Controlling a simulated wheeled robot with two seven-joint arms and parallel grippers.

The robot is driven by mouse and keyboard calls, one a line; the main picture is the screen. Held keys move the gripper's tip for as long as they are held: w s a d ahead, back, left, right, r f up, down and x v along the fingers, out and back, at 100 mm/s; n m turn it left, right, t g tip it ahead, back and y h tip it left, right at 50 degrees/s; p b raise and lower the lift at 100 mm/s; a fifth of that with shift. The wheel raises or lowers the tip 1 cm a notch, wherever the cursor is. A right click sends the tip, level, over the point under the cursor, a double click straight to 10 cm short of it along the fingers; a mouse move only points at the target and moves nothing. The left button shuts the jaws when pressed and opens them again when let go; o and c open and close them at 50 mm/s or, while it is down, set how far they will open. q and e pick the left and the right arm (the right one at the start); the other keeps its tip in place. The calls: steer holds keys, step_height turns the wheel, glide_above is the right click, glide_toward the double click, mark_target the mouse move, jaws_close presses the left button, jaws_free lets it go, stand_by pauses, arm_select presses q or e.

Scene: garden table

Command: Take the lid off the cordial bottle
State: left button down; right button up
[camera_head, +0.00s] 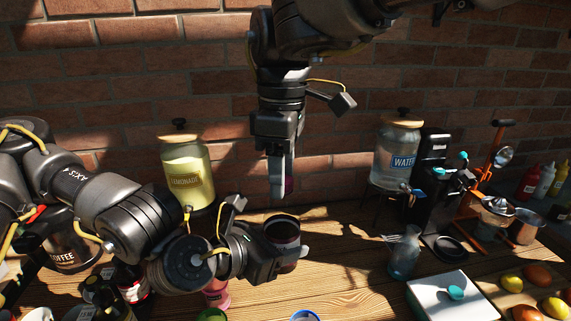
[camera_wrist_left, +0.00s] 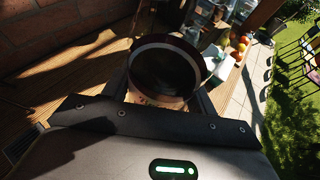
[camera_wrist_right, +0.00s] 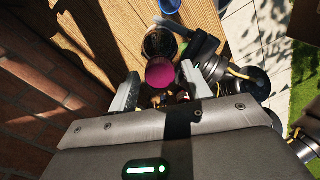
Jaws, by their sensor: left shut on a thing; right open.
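The cordial bottle (camera_head: 283,230) is a dark, wide-mouthed jar standing above the wooden table, its round top facing up and dark inside. My left gripper (camera_head: 284,256) is shut around its side; in the left wrist view the bottle (camera_wrist_left: 165,72) sits between both fingers. My right gripper (camera_head: 281,190) points down above the bottle, fingers apart. A magenta round piece, seemingly the lid (camera_wrist_right: 160,72), shows between its fingers in the right wrist view, apart from the bottle mouth (camera_wrist_right: 159,43). I cannot tell whether it touches a finger.
A lemonade jar (camera_head: 187,175) stands behind left and a water dispenser (camera_head: 396,155) behind right. A glass jug (camera_head: 404,252), a white box (camera_head: 452,298) and a black machine (camera_head: 432,190) stand to the right. Dark bottles (camera_head: 130,285) crowd the front left.

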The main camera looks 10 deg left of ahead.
steer(key=c, duration=1)
steer(key=n, duration=1.6)
steer(key=shift+w, duration=0.1)
steer(key=n, duration=0.5)
steer(key=shift+r+n, duration=0.1)
steer(key=shift+n, duration=0.2)
steer(key=n, duration=0.2)
steer(key=shift+n, duration=0.3)
steer(key=n, duration=0.9)
steer(key=shift+w+n, duration=0.1)
steer(key=shift+n, duration=0.2)
